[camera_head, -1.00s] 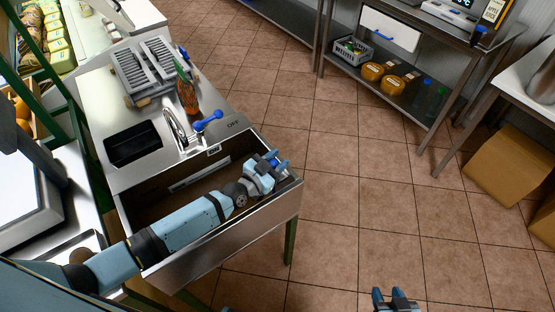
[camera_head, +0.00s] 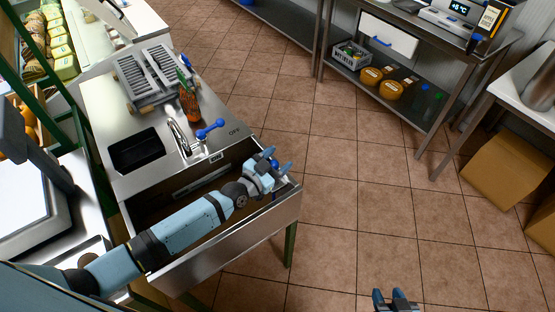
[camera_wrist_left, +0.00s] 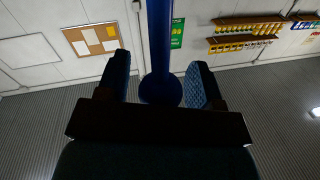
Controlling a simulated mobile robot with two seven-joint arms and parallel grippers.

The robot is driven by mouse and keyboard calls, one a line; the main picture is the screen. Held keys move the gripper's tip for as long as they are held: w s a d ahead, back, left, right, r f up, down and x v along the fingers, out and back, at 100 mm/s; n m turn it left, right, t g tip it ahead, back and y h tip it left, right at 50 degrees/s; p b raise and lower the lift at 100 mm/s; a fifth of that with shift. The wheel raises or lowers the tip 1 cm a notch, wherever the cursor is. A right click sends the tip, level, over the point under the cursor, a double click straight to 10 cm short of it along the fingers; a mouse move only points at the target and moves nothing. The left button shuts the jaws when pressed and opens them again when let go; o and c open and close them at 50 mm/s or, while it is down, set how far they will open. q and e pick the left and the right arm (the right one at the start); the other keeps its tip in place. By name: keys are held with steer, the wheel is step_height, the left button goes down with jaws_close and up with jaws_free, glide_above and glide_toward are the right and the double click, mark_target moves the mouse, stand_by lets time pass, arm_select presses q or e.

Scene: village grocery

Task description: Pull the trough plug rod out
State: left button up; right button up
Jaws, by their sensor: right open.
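The steel trough (camera_head: 222,246) is open-topped, with a brown inside, at the front of the sink counter. The blue plug rod (camera_head: 274,195) is at its right end, partly hidden by my left gripper. My left gripper (camera_head: 281,167) is above that end, its fingers apart. In the left wrist view the blue rod (camera_wrist_left: 159,45) comes between the fingers of my left gripper (camera_wrist_left: 163,82), with a visible gap on each side. Its round end faces the camera. My right gripper (camera_head: 396,298) is open and empty over the floor at the bottom edge.
The counter holds a dark sink basin (camera_head: 136,150), a tap with a blue lever (camera_head: 209,129), an orange bottle (camera_head: 189,103) and a grey rack (camera_head: 152,75). A steel shelf table (camera_head: 398,102) stands at back right. The tiled floor between is clear.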

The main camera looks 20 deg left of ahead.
arm_select(q)
steer(key=shift+s+a+f, duration=0.1)
steer(key=shift+s+a, duration=0.05)
steer(key=shift+s, duration=0.1)
steer(key=v, duration=1.1)
steer(key=shift+s+b, duration=0.25)
steer(key=shift+b, duration=0.2)
steer(key=shift+a, duration=0.1)
